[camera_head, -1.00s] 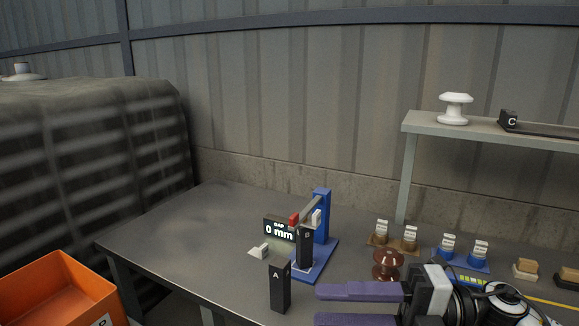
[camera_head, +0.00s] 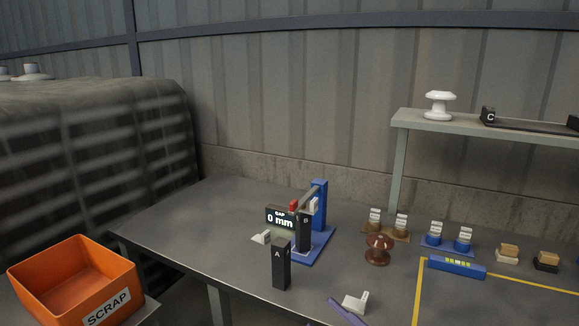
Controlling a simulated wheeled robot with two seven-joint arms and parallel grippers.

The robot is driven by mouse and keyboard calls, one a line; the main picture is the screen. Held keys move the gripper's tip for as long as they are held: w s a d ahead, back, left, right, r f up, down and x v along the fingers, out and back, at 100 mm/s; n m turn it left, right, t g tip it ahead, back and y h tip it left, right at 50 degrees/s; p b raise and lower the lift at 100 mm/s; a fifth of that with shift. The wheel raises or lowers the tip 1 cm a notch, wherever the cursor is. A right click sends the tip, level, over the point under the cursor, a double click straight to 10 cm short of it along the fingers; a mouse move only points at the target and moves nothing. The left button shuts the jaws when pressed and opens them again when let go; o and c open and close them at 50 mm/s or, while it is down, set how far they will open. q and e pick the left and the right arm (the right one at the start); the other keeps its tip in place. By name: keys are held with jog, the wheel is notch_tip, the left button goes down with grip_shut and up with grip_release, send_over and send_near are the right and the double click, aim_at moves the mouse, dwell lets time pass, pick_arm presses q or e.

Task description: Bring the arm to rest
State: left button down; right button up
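Only a purple finger (camera_head: 346,312) of what looks like my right gripper shows at the bottom edge, low over the table. The rest of that gripper and its arm are out of the picture, so its opening and anything in it are hidden. My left gripper is not in view. The finger lies just left of a small white stand (camera_head: 355,302) and to the right of the black block A (camera_head: 281,265); I cannot tell whether it touches the table.
A blue gauge stand (camera_head: 319,205) with a "0 mm" display (camera_head: 280,218) and black block B (camera_head: 304,229) stand mid-table. A brown insulator (camera_head: 378,249), several labelled holders, and a yellow-outlined area (camera_head: 419,290) are right. An orange scrap bin (camera_head: 118,279) is left; a shelf (camera_head: 450,128) is behind.

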jog(key=s+d+f+m+h, duration=0.35)
jog(key=f+m+h, duration=0.2)
jog(key=f, duration=0.35)
jog(key=s+d+f+m+h, duration=0.2)
jog(key=s+f+m+h, duration=0.3)
jog(key=f, duration=0.4)
jog(key=s+d+f+m+g, duration=0.1)
jog(key=s+f+m+g, duration=0.1)
jog(key=s+f, duration=0.3)
jog(key=s+d+f+m+g+h, duration=0.1)
jog(key=s+d+f+m+g, duration=0.1)
jog(key=s+f+g, duration=0.2)
jog(key=s+f, duration=0.1)
jog(key=s, duration=0.1)
jog(key=shift+s+f+m, duration=0.3)
jog(key=shift+f+m, duration=0.05)
jog(key=shift+f, duration=0.05)
